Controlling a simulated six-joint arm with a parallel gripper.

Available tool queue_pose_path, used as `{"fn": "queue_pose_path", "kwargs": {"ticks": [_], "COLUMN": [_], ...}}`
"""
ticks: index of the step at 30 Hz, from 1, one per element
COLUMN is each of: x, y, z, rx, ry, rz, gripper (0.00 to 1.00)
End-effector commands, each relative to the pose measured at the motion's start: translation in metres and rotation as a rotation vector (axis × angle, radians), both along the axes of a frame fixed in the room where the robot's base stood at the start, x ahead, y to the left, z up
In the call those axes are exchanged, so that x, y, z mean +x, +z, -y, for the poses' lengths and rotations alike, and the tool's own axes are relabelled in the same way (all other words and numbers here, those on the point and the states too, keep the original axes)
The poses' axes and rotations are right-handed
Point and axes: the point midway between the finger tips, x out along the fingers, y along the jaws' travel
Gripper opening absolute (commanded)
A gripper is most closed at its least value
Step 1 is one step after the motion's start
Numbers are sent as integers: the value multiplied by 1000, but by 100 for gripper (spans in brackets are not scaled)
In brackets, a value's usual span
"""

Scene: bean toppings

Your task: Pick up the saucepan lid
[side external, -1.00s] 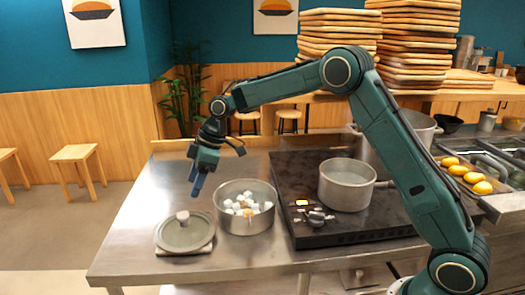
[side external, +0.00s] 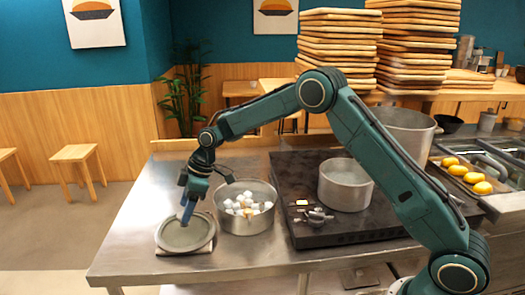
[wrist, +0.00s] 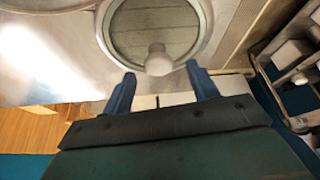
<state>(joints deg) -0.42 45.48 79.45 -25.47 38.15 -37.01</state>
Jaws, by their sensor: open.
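The saucepan lid (side external: 171,238) is a round grey disc with a lighter rim. It lies flat on a square board at the left end of the steel table. In the side view the fingers hide the knob. I cannot tell whether they touch it.
A pot with white cubes (side external: 231,223) stands close to the right of the lid. A saucepan (side external: 343,190) sits on the dark stove (side external: 300,170) further right. The steel table (side external: 128,243) is bare left of the lid.

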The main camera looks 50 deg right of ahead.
Motion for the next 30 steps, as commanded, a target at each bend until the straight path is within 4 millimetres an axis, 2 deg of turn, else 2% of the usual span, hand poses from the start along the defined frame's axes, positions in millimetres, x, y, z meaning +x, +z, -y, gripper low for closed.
{"fn": "queue_pose_path", "kwargs": {"ticks": [3, 9, 26, 30], "x": [3, 8, 9, 8], "y": [-15, -31, -33, -33], "z": [-5, -10, -11, -11], "rx": [0, 0, -1, -1], "ry": [1, -1, -2, -2], "rz": [-2, 0, 1, 1], "gripper": [59, 59, 59, 33]}}
